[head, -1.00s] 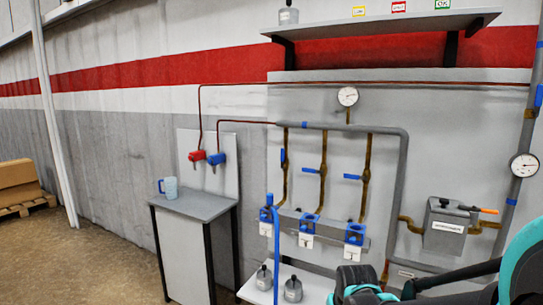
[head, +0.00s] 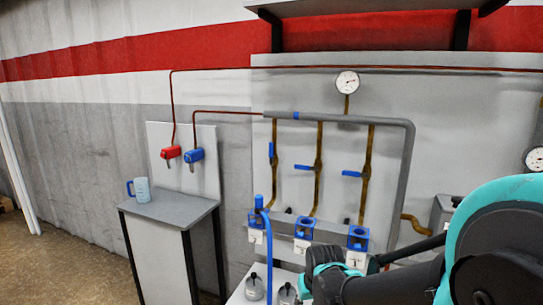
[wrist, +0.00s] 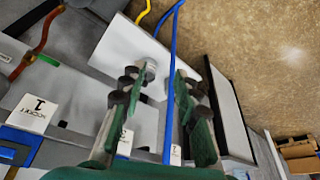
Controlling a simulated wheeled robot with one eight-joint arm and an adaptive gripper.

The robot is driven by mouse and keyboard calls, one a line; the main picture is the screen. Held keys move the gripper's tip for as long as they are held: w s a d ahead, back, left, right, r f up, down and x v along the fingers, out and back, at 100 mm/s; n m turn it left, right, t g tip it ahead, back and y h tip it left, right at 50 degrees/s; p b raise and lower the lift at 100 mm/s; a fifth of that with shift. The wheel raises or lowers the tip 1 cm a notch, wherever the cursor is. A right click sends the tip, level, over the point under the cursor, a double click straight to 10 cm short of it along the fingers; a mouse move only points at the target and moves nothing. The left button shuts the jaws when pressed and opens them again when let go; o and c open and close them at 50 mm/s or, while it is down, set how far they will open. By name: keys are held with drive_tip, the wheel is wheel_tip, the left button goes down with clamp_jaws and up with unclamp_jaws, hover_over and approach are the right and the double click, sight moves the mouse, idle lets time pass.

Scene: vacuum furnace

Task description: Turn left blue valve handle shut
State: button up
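The left blue valve handle (head: 271,152) stands upright along the leftmost brown pipe on the grey panel. The middle blue handle (head: 304,167) and the right blue handle (head: 352,174) lie level, pointing left from their pipes. My gripper (head: 322,265) is low at the right in the head view, below and right of the left handle and apart from it. In the wrist view, my gripper's green-padded fingers (wrist: 162,100) are spread, with no handle between them. The left handle cannot be made out in the wrist view.
A blue hose (head: 268,245) rises in front of the panel; it also crosses the wrist view (wrist: 168,90). Blue-framed fittings (head: 304,227) line the pipe bottoms. Grey flasks (head: 254,287) stand on a low shelf. A side table (head: 172,207) holds a blue mug (head: 141,189). A gauge (head: 347,82) hangs above.

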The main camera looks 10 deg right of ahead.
drive_tip(key=w+a+r+y, duration=0.1)
drive_tip(key=w+r, duration=0.1)
drive_tip(key=w, duration=0.1)
drive_tip(key=w+a+r+m+t+y, duration=0.1)
drive_tip(key=w+a+r, duration=0.1)
drive_tip(key=w, duration=0.1)
drive_tip(key=w+a+r+m+t+y, duration=0.1)
drive_tip(key=w+r, duration=0.1)
drive_tip(key=w, duration=0.1)
drive_tip(key=shift+w+a, duration=0.1)
drive_tip(key=shift+a, duration=0.3)
clamp_jaws()
drive_tip(key=w+a+r+m+t+y, duration=0.2)
drive_tip(key=w+r+m+t+y, duration=0.1)
drive_tip(key=w+r, duration=0.65)
drive_tip(key=w+d+r+m+t+h, duration=0.1)
drive_tip(key=w+d+r+m+t, duration=0.7)
drive_tip(key=w+r, duration=0.9)
drive_tip(key=d+m, duration=0.2)
drive_tip(key=d, duration=0.2)
drive_tip(key=shift+w+h, duration=0.2)
drive_tip(key=shift+h, duration=0.1)
